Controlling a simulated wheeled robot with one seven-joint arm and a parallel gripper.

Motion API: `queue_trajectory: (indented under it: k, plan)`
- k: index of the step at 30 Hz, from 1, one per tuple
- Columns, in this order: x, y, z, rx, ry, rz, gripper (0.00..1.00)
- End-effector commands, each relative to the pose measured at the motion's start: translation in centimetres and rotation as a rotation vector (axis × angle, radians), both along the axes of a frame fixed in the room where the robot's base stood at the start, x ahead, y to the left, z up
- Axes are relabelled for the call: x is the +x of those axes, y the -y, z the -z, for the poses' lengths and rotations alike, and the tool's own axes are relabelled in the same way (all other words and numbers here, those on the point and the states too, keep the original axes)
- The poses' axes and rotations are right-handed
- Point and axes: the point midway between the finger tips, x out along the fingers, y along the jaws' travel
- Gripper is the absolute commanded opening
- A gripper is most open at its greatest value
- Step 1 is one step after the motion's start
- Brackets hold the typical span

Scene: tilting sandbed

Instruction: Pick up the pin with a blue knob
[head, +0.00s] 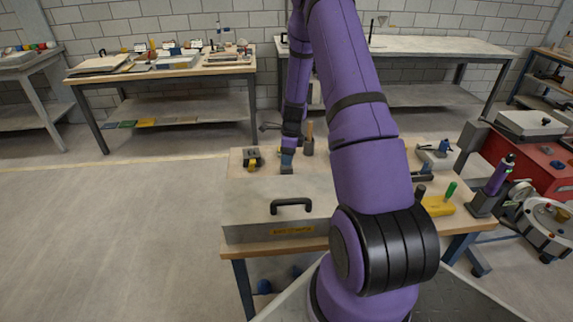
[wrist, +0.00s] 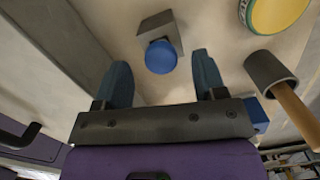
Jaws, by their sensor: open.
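The blue knob (wrist: 161,57) shows in the wrist view, seen from above, on or in front of a small grey block (wrist: 155,25). The pin's shaft is hidden beneath the knob. My gripper (wrist: 161,65) is open, with one dark blue finger on each side of the knob in the picture. The gap between the fingers is empty, and I cannot tell how far below them the knob is. In the head view my gripper (head: 288,158) points down over the workbench, with a small grey block (head: 286,170) under it. The knob is hard to tell from the fingers there.
A wooden handle (wrist: 296,113) stands in a grey holder (wrist: 266,70), close to the right of my gripper. A large grey box (head: 277,210) with a black handle (head: 291,204) is on the bench's near side. A black and yellow object (head: 252,160) sits left of my gripper.

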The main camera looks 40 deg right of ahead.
Motion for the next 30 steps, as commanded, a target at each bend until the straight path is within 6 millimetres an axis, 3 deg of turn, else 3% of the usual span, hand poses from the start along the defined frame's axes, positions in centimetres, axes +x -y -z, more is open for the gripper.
queue_trajectory:
  k: [6,14,15,22,30]
  plan:
    - [0.3,-0.1,2.4,0.000,0.000,-0.001,0.64]
    - [0.4,-0.1,2.6,0.001,0.001,-0.001,0.64]
    - [0.4,-0.1,2.6,0.000,0.000,-0.001,0.62]
    - [0.3,-0.1,2.6,0.000,0.000,-0.001,0.09]
    - [0.4,-0.1,2.5,-0.001,0.001,-0.001,0.08]
